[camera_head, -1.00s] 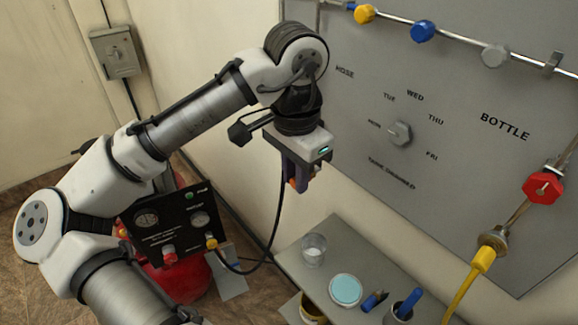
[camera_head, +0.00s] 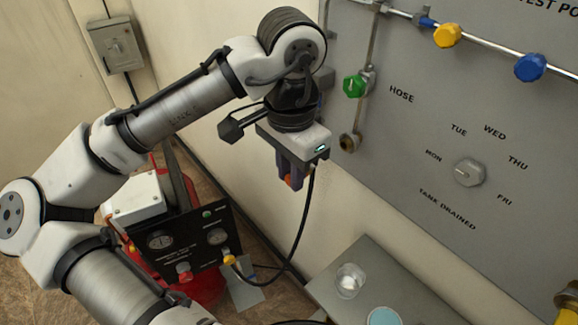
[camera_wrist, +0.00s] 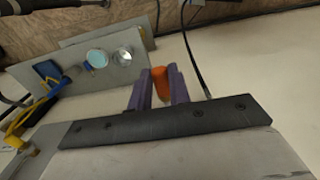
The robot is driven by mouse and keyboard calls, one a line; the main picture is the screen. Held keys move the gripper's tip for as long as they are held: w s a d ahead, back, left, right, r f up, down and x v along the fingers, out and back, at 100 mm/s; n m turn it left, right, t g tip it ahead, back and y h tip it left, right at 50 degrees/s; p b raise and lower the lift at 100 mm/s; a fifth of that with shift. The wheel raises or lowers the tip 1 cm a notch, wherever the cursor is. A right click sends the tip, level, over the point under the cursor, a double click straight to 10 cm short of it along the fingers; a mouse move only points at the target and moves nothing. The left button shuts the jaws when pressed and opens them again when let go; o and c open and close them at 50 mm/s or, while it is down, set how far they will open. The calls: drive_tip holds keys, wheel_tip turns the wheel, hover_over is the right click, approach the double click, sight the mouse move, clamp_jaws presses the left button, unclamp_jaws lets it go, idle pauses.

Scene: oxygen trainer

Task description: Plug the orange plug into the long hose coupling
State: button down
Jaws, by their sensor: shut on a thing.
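My gripper (camera_head: 291,180) points down, left of the wall panel, with its purple fingers shut on the orange plug (camera_head: 288,181). In the wrist view the orange plug (camera_wrist: 161,82) shows between the two fingers. A black hose (camera_head: 303,215) runs from the gauge panel up to the gripper; its join to the plug is hidden. On the wall panel, a brass coupling (camera_head: 349,142) hangs below a green valve knob (camera_head: 354,86), left of the word HOSE. I take it for the long hose coupling. The gripper is left of and apart from it.
A shelf (camera_head: 330,285) with a clear cup (camera_head: 349,280) and a light-blue lid (camera_head: 384,317) is at the bottom. A gauge panel (camera_head: 190,243) on a red tank stands lower left. A second brass fitting (camera_head: 567,296) shows at the right edge. The wall is close behind the gripper.

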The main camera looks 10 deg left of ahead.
drive_tip(key=shift+r+p, duration=0.1)
drive_tip(key=shift+p, duration=0.25)
drive_tip(key=w+d+p, duration=0.1)
drive_tip(key=w+d, duration=0.3)
drive_tip(key=shift+w, duration=0.2)
idle(0.3)
drive_tip(key=shift+p, duration=1)
idle(1.1)
drive_tip(key=shift+w+d, duration=0.6)
drive_tip(key=shift+d, duration=0.05)
idle(0.6)
drive_tip(key=shift+s+a, duration=0.15)
drive_tip(key=shift+s+a, duration=0.25)
drive_tip(key=shift+w+d, duration=0.25)
idle(1.9)
drive_tip(key=shift+s+a, duration=0.25)
